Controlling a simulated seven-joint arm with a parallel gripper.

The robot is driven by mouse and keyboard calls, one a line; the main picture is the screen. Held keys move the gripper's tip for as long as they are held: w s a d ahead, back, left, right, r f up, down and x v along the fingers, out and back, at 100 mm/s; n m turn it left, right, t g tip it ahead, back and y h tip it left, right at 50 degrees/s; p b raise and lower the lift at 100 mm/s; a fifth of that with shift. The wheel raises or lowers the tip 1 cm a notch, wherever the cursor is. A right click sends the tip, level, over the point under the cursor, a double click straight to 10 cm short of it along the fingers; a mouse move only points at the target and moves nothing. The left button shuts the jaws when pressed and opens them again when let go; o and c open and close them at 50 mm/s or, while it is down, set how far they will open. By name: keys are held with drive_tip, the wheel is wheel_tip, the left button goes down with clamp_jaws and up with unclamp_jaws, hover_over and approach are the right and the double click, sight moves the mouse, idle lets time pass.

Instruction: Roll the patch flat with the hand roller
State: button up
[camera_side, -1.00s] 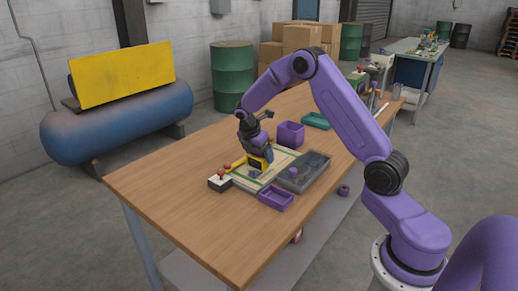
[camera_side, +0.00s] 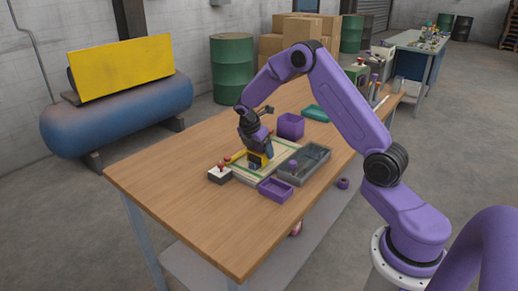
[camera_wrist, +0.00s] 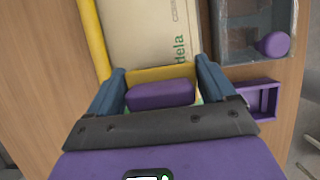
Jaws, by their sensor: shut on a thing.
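My gripper (camera_wrist: 160,90) is shut on the hand roller, with a finger on each side of its purple grip (camera_wrist: 160,95). A yellow part shows just behind the grip, and it also shows under my gripper (camera_side: 257,152) in the side view. The roller is over the pale sack (camera_wrist: 150,35), which lies on the table and carries green print. My gripper and its mount hide the roller's underside, so I cannot tell whether it touches the sack. I cannot make out the patch.
A yellow bar (camera_wrist: 92,38) runs along the sack's left side. A grey tray (camera_side: 304,170) with a purple-topped thing and a purple bin (camera_side: 275,190) lie to the right. The table's front left (camera_side: 185,205) is clear.

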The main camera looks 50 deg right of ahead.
sight(255, 160)
drive_tip(key=shift+f, duration=0.3)
idle(0.5)
drive_tip(key=shift+a, duration=0.15)
drive_tip(key=shift+a, duration=1.85)
drive_tip(key=shift+d, duration=2.05)
drive_tip(key=shift+r, duration=3.55)
